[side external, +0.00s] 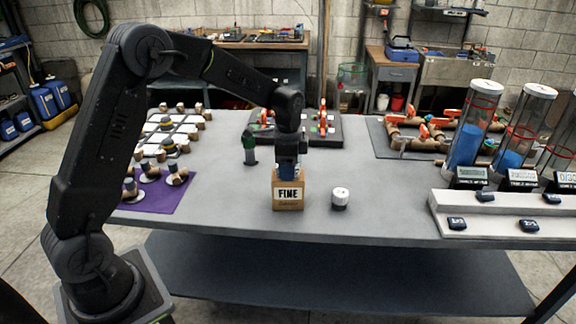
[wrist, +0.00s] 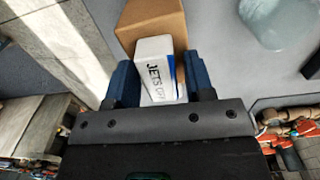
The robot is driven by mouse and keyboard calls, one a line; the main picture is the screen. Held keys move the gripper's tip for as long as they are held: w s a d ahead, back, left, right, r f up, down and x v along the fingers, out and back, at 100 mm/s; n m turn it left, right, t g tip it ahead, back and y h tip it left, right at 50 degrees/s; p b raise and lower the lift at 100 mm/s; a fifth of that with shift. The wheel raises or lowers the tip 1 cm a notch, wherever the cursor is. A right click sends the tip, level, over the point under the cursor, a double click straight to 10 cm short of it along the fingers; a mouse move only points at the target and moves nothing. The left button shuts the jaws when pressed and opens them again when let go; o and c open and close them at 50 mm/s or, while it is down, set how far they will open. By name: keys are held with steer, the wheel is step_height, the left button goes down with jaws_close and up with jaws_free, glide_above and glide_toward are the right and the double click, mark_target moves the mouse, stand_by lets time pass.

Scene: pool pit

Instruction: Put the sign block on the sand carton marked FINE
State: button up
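The sand carton marked FINE (side external: 289,193) is a small brown box standing upright near the table's front edge. My gripper (side external: 287,168) points straight down over it, with its fingers at the carton's top. In the wrist view the white sign block (wrist: 155,75), lettered "JETS" with a partly unclear second word, sits between the blue fingers of my gripper (wrist: 160,88). Both fingers appear to be against its sides. The brown carton (wrist: 150,22) shows behind and under the block. I cannot tell whether the block touches the carton's top. In the side view the fingers hide the block.
A white-topped cylinder (side external: 340,198) stands right of the carton, and a dark green bottle (side external: 249,149) behind it to the left. A purple mat (side external: 140,200) with several small valve-like pieces lies left.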

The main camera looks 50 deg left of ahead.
steer(key=shift+o, duration=0.7)
steer(key=shift+r, duration=0.1)
step_height(320, 180, up, 12)
steer(key=s+d+r+n+t, duration=0.25)
steer(key=s+d+r, duration=0.2)
steer(key=s, duration=0.35)
steer(key=s+d+f+n+t, duration=0.1)
steer(key=s+d+n, duration=0.1)
steer(key=s, duration=0.7)
steer(key=s+d+f+n+t, duration=0.1)
steer(key=s+n, duration=0.3)
steer(key=s, duration=0.5)
steer(key=shift+s+d+t, duration=0.15)
steer(key=shift+d+t, duration=0.35)
steer(key=shift+t, duration=0.05)
